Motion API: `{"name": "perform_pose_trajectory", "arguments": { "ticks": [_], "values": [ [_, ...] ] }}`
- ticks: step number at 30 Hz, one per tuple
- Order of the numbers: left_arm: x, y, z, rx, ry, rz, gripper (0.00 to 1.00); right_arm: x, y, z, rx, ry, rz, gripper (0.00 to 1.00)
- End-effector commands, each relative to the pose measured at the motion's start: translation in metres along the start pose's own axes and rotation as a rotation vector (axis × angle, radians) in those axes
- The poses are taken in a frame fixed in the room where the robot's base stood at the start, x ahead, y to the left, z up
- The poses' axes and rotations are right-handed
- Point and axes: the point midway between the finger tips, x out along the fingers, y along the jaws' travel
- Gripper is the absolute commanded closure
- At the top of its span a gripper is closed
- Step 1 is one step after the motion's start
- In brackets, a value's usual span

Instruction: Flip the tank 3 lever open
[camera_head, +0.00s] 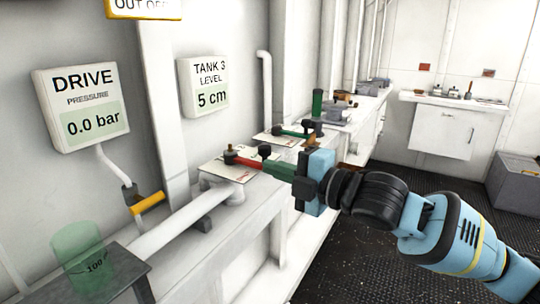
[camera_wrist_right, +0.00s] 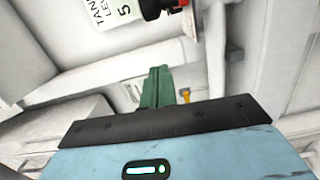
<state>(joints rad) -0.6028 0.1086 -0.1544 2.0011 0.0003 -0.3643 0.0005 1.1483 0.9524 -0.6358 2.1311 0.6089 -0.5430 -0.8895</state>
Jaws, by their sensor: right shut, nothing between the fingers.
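The tank 3 level display (camera_head: 204,86) on the wall reads 5 cm; part of it shows in the right wrist view (camera_wrist_right: 112,10). Below it a red lever (camera_head: 244,161) with a black knob (camera_head: 265,150) lies on a white plate on the ledge, its brass-coloured pivot at the left. My right gripper (camera_head: 270,169) has its green fingers shut and empty, close beside the knob end. In the right wrist view the shut fingers (camera_wrist_right: 157,86) stand just below the black knob (camera_wrist_right: 151,9). Whether they touch it I cannot tell. My left gripper is out of view.
A second lever, green (camera_head: 290,132) with a black knob, lies farther back on the ledge. A drive pressure display (camera_head: 80,106) reads 0.0 bar. A yellow handle (camera_head: 148,203) and a white pipe (camera_head: 182,224) are at the left, near a translucent green cylinder (camera_head: 84,258). Dark floor lies open at right.

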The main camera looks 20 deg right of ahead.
Motion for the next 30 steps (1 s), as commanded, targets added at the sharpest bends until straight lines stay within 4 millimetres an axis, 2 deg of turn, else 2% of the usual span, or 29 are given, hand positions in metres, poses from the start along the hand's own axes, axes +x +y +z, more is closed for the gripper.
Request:
{"name": "perform_pose_trajectory", "arguments": {
  "ticks": [6,9,15,30],
  "values": [
    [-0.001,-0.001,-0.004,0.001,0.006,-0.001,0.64,0.038,0.002,-0.002,0.000,0.003,0.002,1.00],
    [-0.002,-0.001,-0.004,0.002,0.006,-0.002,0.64,0.040,0.001,0.018,-0.003,-0.004,-0.002,1.00],
    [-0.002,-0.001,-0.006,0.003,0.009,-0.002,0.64,0.044,0.000,0.034,-0.002,0.000,-0.002,1.00],
    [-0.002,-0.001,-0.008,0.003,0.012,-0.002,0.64,0.044,-0.001,0.039,0.000,-0.001,-0.001,1.00]
  ]
}}
